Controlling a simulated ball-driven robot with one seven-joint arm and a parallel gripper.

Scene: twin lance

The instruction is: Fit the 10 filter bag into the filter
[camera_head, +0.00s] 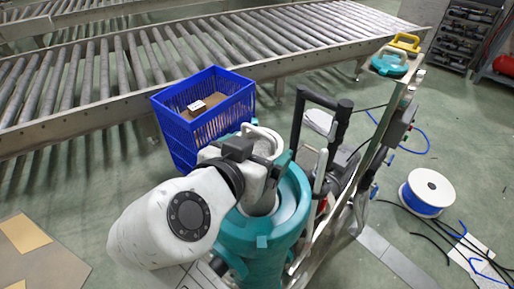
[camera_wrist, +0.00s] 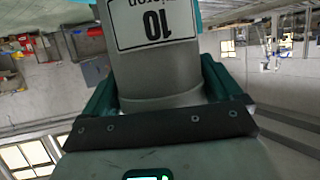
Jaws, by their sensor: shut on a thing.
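My gripper (camera_head: 258,158) is above the teal filter (camera_head: 291,212), a round upright housing with an open top. In the wrist view my gripper (camera_wrist: 158,84) is shut on the grey 10 filter bag (camera_wrist: 160,60). The bag carries a white label reading "10 micron", upside down in that view. In the head view the bag (camera_head: 262,203) is grey and hangs at the filter's mouth, its lower part appearing inside the rim. My arm and gripper hide part of the bag and the rim, so I cannot tell how deep it sits.
A blue crate (camera_head: 183,143) with small items stands just behind the filter. A cart frame with a black handle (camera_head: 341,122) rises close on the right. A roller conveyor (camera_head: 110,75) runs behind. A cable spool (camera_head: 427,186) and loose cables lie on the floor at right.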

